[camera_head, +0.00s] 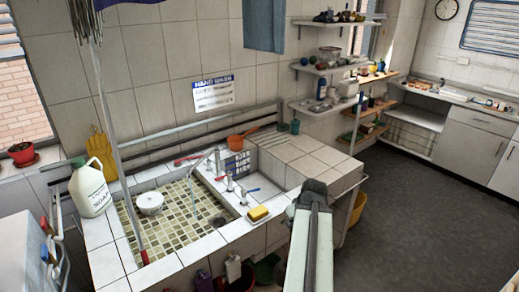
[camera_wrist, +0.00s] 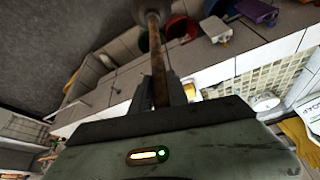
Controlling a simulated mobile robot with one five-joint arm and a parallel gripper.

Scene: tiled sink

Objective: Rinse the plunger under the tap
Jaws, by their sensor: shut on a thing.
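My gripper (camera_wrist: 161,95) is shut on the wooden handle of the plunger (camera_wrist: 160,65) in the wrist view. The plunger's pale end (camera_wrist: 150,9) is cut off by the top edge. In the head view my gripper (camera_head: 313,188) is above the tiled counter, right of the sink; the plunger cannot be made out there. The sink (camera_head: 172,240) has a yellow-green tiled floor. The metal tap (camera_head: 217,160) stands at its right side, with red and blue levers close by. I cannot tell for certain whether water runs.
A white bowl (camera_head: 149,203) is in the sink. A mop pole (camera_head: 118,150) leans up from it. A yellow sponge (camera_head: 258,213) is on the right rim. A white jug (camera_head: 89,188) stands at left. An orange scoop (camera_head: 235,142) is behind the tap. Open floor lies right.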

